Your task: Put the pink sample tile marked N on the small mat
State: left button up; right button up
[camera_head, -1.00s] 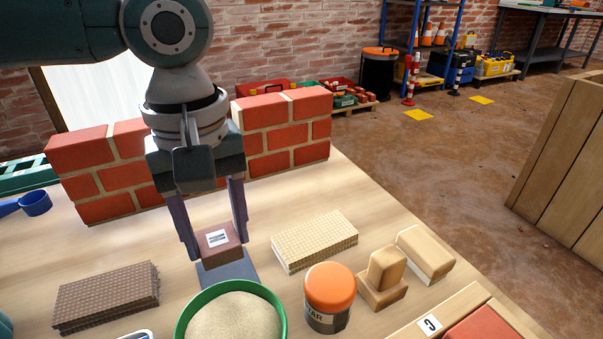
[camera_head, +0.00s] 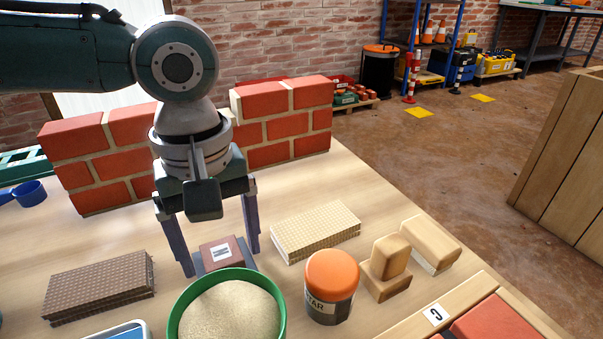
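The pink sample tile (camera_head: 221,253) is a brownish-pink square with a white label; its letter is turned and hard to read. It lies flat on the small dark grey mat (camera_head: 249,263), whose edges show around it. My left gripper (camera_head: 221,262) points down over the tile, with its fingers spread apart on either side and clear of it. The near part of the mat is partly hidden by the green bowl's rim. My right gripper is not in view.
A green bowl of sand (camera_head: 228,312) stands just in front of the mat. An orange-lidded jar (camera_head: 331,285), beige tile stack (camera_head: 315,232), wooden blocks (camera_head: 388,265) and brown tile stack (camera_head: 98,287) are around it. A brick wall section (camera_head: 285,128) stands behind.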

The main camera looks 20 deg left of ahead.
aim_at(222, 253)
pick_arm(q)
notch_tip(222, 253, up, 12)
jog(key=p, duration=0.6)
jog(key=s+d+f+m+t+h, duration=0.1)
jog(key=s+d+m, duration=0.2)
jog(key=s+d+f+m+t+h, duration=0.1)
jog(key=s+d+f+m, duration=0.1)
jog(key=s+d+m, duration=0.1)
jog(key=s+d+f+m+t+h, duration=0.1)
jog(key=s+d+m, duration=0.3)
jog(key=d, duration=0.1)
jog(key=shift+f+m, duration=0.2)
jog(key=shift+m, duration=0.2)
jog(key=s+a+m+y, duration=0.1)
jog(key=s+a+y, duration=0.1)
jog(key=s+a, duration=0.3)
jog(key=a, duration=0.3)
jog(key=shift+s+a+f+t+y, duration=0.3)
jog(key=shift+f+y, duration=0.05)
jog(key=shift+y, duration=0.05)
